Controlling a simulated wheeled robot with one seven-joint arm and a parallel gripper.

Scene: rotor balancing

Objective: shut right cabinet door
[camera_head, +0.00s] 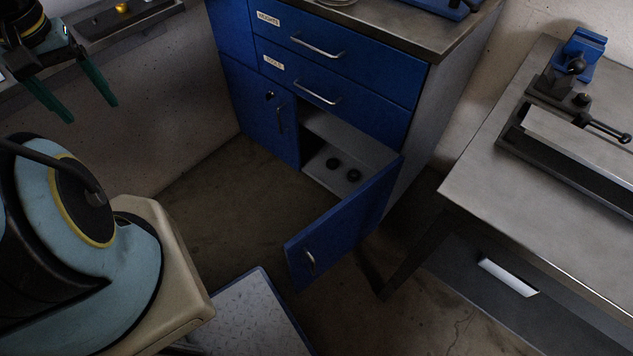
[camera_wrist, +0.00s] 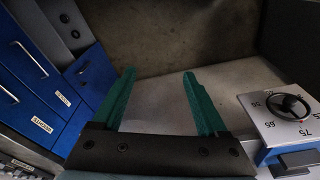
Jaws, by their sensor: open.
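The right cabinet door (camera_head: 345,228) is blue and stands wide open, swung out from the blue cabinet (camera_head: 340,75) toward the front. Its metal handle (camera_head: 310,261) is near the free edge. The open compartment (camera_head: 350,150) shows two dark round objects (camera_head: 343,168) on its floor. The left cabinet door (camera_head: 262,112) is shut. My gripper (camera_head: 78,95) is at the upper left in the head view, far from the door, with its green fingers apart. In the wrist view my gripper (camera_wrist: 160,95) is open and empty, and the blue cabinet (camera_wrist: 35,85) is at the left.
A metal workbench (camera_head: 480,160) with a blue vise-like device (camera_head: 580,55) stands right of the cabinet. A dial device (camera_wrist: 283,115) with numbers is at the right in the wrist view. Bare floor (camera_head: 220,200) lies in front of the cabinet.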

